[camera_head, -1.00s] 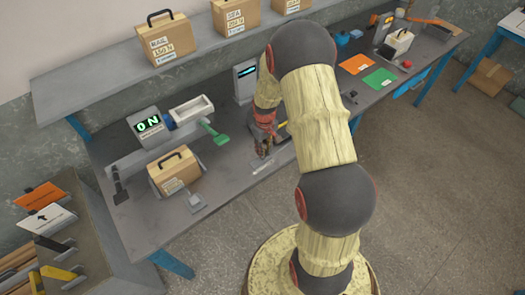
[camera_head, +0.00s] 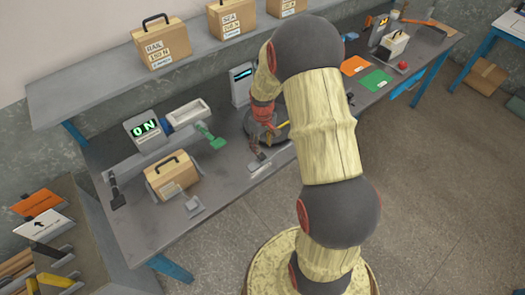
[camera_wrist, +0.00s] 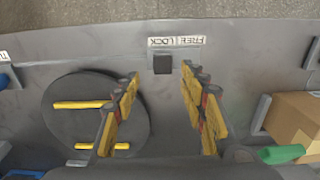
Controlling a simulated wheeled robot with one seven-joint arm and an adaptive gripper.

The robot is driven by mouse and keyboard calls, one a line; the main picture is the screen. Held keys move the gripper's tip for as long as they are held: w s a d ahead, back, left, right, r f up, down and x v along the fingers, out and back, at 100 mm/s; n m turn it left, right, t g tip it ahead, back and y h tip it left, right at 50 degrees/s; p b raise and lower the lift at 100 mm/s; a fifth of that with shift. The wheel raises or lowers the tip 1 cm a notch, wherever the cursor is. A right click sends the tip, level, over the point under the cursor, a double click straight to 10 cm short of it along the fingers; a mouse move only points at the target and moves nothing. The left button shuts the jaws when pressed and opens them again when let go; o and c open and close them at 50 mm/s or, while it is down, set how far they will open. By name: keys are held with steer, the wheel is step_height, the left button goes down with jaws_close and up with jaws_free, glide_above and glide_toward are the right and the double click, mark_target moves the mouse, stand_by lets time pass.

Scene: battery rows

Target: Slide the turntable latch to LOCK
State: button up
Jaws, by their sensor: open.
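The turntable (camera_wrist: 97,115) is a dark round disc with yellow bars, at the left of the wrist view. In the head view it shows partly behind my arm (camera_head: 282,131). The latch (camera_wrist: 163,63) is a small dark block below the left half of a white FREE/LOCK label (camera_wrist: 176,41), whose letters appear upside down there. My gripper (camera_wrist: 160,74) is open, its yellow-and-dark fingers on either side of the latch in the picture. I cannot tell their height above it or any contact. In the head view my gripper (camera_head: 258,151) is over the bench near the label.
The grey bench (camera_head: 235,195) has a cardboard case (camera_head: 172,176) and a green-handled device (camera_head: 210,137) left of my gripper. A grey display unit (camera_head: 242,84) stands behind. The bench edge is close to the label. Orange (camera_head: 355,65) and green sheets lie right.

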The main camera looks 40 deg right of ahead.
mark_target(263, 155)
step_height(263, 155, up, 7)
stand_by(0.3)
stand_by(0.5)
steer(key=s+a+r+t+b, duration=0.3)
steer(key=s+a+r+t, duration=0.2)
steer(key=s+a+r, duration=1.4)
step_height(263, 155, up, 4)
steer(key=shift+s+a+f+t, duration=0.1)
steer(key=shift+s+a+t, duration=0.25)
steer(key=shift+s, duration=0.4)
